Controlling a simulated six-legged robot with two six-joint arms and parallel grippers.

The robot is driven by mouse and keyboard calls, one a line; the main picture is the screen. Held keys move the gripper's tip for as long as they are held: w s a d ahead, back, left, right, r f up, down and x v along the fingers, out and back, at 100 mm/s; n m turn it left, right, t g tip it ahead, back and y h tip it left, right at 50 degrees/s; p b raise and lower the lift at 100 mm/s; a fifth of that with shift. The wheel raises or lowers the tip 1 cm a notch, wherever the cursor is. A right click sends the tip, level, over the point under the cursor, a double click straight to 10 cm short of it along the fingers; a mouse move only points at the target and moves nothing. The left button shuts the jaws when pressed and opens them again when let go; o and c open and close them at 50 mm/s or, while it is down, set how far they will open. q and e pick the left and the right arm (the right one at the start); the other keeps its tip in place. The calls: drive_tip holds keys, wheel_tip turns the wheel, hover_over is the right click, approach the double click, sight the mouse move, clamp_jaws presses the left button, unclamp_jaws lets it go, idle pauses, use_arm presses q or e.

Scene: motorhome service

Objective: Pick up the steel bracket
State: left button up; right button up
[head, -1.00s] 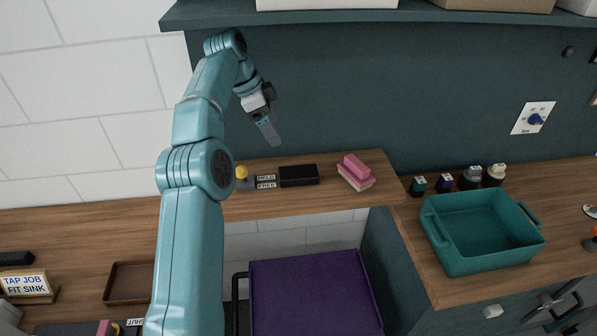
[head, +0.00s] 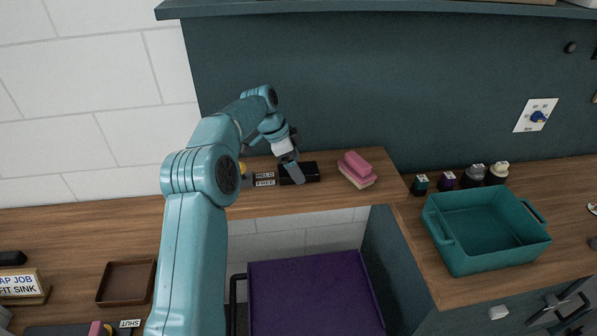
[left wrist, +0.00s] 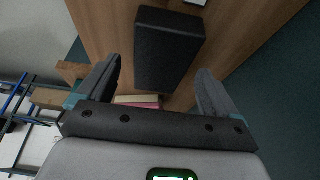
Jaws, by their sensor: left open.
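I cannot make out a steel bracket for sure in either view. My left gripper (head: 293,172) hangs over the back counter in the head view, fingers pointing down at a black block (head: 311,172). In the left wrist view the two fingers of this gripper (left wrist: 160,85) are apart with nothing held between them. The black block (left wrist: 167,48) shows ahead of the fingertips there, apart from them as far as I can see. My right gripper is in neither view.
HELD and FREE labels (head: 265,179) lie left of the block, pink sponges (head: 356,169) right of it. A teal tub (head: 485,232) and several small knobbed pots (head: 474,174) stand on the right counter. A purple surface (head: 313,290) lies below, and a shelf (head: 380,9) overhangs.

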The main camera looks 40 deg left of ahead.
use_arm(q)
drive_tip(key=shift+w+f, duration=0.1)
drive_tip(key=shift+f, duration=0.45)
drive_tip(key=shift+d, duration=0.1)
drive_tip(key=shift+c, duration=0.3)
drive_tip(key=c, duration=1.5)
drive_tip(key=shift+r, duration=0.1)
drive_tip(key=shift+w+r, duration=0.1)
drive_tip(key=shift+r, duration=0.05)
